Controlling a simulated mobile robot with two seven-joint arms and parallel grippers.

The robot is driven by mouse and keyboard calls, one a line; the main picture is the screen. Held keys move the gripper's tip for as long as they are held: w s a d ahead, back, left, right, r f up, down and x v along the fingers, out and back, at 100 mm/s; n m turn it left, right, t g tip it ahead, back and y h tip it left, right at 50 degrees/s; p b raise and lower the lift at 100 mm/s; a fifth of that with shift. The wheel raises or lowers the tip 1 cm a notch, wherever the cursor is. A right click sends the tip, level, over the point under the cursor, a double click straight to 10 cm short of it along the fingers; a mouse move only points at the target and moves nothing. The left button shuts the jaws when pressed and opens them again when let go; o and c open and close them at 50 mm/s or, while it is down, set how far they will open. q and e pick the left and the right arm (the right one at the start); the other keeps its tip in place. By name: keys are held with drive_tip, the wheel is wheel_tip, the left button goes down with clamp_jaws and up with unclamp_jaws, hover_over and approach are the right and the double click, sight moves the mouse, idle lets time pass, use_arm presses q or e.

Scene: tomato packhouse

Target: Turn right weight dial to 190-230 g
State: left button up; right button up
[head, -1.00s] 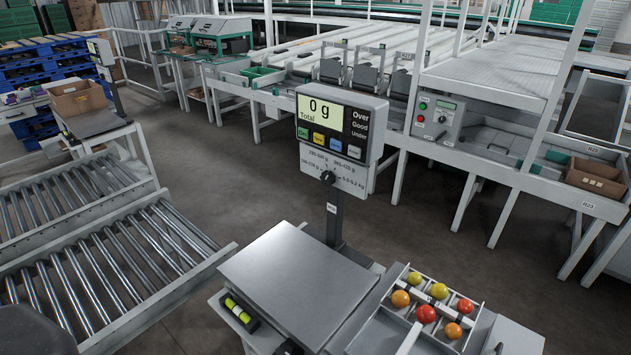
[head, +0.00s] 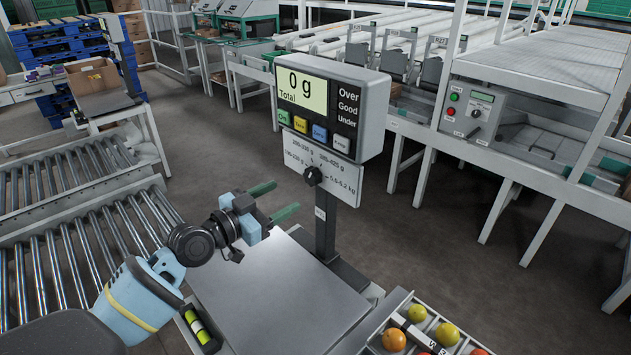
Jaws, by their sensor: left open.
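The weight dial (head: 313,176) is a black knob on a white label plate (head: 340,182) below the scale's display (head: 302,92), which reads 0 g. Weight ranges are printed around the knob; its pointer is too small to read surely. A second dial (head: 476,113) sits on a grey control box at the right, on the conveyor frame. My left gripper (head: 274,201) is open and empty, with green fingers pointing right toward the dial. It is a little left of and below the knob, apart from it in the picture. My right gripper is not in view.
The scale's flat plate (head: 270,300) lies empty under my left gripper. The scale post (head: 325,228) stands behind it. A tray of tomatoes (head: 378,318) is at the bottom right. A roller conveyor (head: 75,250) runs at the left.

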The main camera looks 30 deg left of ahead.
sight(309, 179)
use_arm(q)
drive_tip(key=x, duration=0.4)
drive_tip(key=r+x, duration=0.1)
drive_tip(key=x, duration=0.1)
drive_tip(key=shift+w+p, duration=0.2)
drive_tip(key=shift+p, duration=0.15)
drive_tip(key=shift+x, duration=0.8)
drive_tip(key=c, duration=1)
drive_tip(key=shift+o, duration=0.2)
